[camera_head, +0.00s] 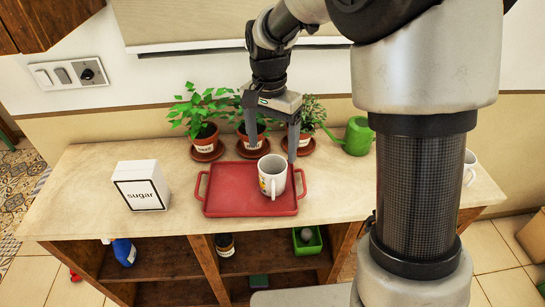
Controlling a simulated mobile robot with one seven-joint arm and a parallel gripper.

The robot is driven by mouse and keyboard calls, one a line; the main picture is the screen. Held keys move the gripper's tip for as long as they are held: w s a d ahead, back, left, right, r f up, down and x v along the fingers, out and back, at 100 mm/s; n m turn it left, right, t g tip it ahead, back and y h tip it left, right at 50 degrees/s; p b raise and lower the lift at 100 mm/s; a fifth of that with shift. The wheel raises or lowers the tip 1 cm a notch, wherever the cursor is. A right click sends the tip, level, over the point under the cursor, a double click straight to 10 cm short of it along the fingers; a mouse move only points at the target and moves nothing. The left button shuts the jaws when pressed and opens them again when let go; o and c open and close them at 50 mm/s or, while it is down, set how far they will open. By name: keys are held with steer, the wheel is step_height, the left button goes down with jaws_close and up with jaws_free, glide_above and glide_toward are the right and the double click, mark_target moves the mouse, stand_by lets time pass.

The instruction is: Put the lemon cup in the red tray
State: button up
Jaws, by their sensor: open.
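The red tray (225,205) lies flat on the top of the shelf unit, with a handle at its left and right ends. A white cup (271,178) with a small yellow print, seemingly the lemon cup, stands upright in the right half of the tray. My gripper (271,150) is above and just behind the cup, pointing down. Its fingers are spread wide and hold nothing. I cannot tell whether a finger touches the cup.
Several potted plants (205,135) on saucers stand behind the tray. A green watering can (357,136) is at the back right. A white sugar box (142,186) stands left of the tray. Another white cup (470,166) shows partly behind my arm. Lower shelves hold a green crate (308,248) and bottles.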

steer(key=s+d+r+n+t, duration=0.25)
steer(key=s+d+r, duration=0.25)
steer(key=s+r, duration=0.45)
steer(key=s+d+r+n+t, duration=0.3)
steer(key=s+d+n, duration=0.1)
steer(key=s, duration=0.6)
steer(key=shift+s+r+n, duration=0.15)
steer(key=shift+s+n, duration=0.2)
steer(key=shift+n, duration=0.1)
